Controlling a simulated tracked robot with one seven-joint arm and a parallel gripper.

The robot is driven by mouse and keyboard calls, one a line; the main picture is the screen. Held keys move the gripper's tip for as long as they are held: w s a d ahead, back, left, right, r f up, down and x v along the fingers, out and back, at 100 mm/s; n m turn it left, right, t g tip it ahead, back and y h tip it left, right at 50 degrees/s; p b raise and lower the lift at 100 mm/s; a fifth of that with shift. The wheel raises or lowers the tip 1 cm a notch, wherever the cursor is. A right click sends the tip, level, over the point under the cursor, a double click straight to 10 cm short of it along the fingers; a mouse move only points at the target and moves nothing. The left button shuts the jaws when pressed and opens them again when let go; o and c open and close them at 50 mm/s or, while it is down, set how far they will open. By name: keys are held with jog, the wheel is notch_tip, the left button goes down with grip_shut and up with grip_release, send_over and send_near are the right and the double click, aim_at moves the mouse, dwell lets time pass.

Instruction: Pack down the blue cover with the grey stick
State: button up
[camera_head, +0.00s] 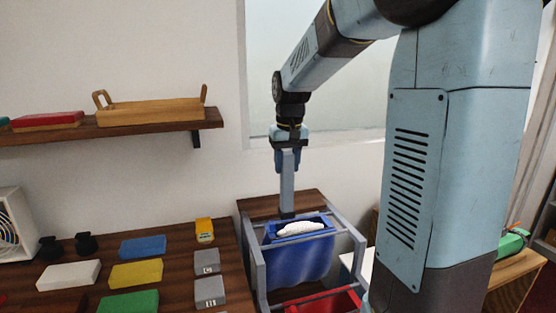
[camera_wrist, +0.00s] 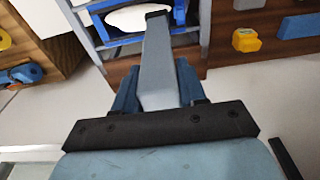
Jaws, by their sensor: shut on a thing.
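My gripper (camera_head: 287,160) points down and is shut on the grey stick (camera_head: 287,185), which hangs upright with its dark tip at the bottom. In the wrist view the stick (camera_wrist: 160,65) runs between the blue fingers of my gripper (camera_wrist: 157,90). The blue cover (camera_head: 305,260) hangs in a grey frame, with a white thing (camera_head: 300,229) at its top. In the head view the tip shows just above the cover's back edge. In the wrist view it overlaps the blue cover (camera_wrist: 180,14) beside the white thing. I cannot tell whether it touches.
The grey frame (camera_head: 258,270) surrounds the cover, with a red bin (camera_head: 322,303) in front. A wooden counter (camera_head: 75,270) at left holds several coloured blocks and a yellow object (camera_head: 204,230). A wall shelf (camera_head: 110,131) carries a wooden tray (camera_head: 150,113).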

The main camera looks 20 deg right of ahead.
aim_at(285, 202)
jog(key=shift+w, duration=0.1)
jog(key=shift+a, duration=0.3)
jog(key=shift+f, duration=2)
jog(key=shift+f, duration=4.45)
jog(key=shift+r, duration=0.1)
